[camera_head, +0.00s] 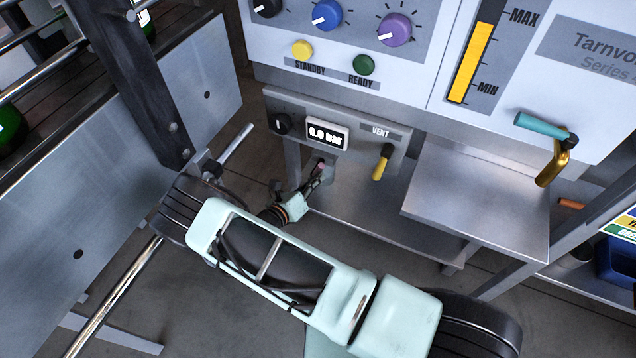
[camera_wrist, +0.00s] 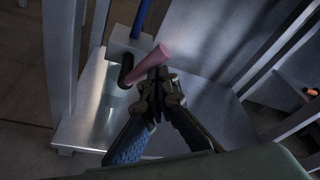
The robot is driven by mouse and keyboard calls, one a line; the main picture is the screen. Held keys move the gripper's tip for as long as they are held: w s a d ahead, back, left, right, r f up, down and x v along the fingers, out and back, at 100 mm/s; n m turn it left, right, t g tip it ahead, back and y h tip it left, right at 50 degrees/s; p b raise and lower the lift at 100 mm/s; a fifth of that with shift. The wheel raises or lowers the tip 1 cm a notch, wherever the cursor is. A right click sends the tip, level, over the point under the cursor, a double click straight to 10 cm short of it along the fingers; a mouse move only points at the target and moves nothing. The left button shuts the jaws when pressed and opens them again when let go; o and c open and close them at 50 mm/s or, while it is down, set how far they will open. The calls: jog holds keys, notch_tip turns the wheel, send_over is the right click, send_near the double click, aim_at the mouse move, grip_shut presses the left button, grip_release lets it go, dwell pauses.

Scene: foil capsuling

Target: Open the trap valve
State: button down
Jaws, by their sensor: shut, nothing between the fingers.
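A valve with a pink handle (camera_wrist: 148,64) sits on a small grey block (camera_wrist: 128,43) under a blue pipe in the wrist view. A dark bent piece (camera_wrist: 126,72) hangs from the block above a clear container (camera_wrist: 115,98). My gripper (camera_wrist: 160,73) is shut and empty, with its fingertips right beside the pink handle. I cannot tell whether they touch it.
The vent panel (camera_head: 345,131) carries a display reading 0.0 bar and a yellow lever (camera_head: 382,163). A steel shelf (camera_head: 480,195) stands to its right, below a teal-handled crank (camera_head: 543,126). A metal leg (camera_wrist: 62,60) rises left of the valve. A lower steel plate (camera_wrist: 85,130) lies beneath.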

jog(key=shift+w+a+r, duration=0.35)
jog(key=shift+a+r, duration=0.1)
jog(key=shift+a, duration=0.1)
jog(key=shift+w+a+r, duration=0.1)
jog(key=shift+a, duration=0.1)
dwell(0.3)
jog(key=s+a+p, duration=0.1)
jog(key=s+a, duration=0.2)
jog(key=s, duration=0.8)
jog(key=shift+s+a+f+p, duration=0.15)
jog(key=shift+s+f+p, duration=0.1)
jog(key=shift+p, duration=0.15)
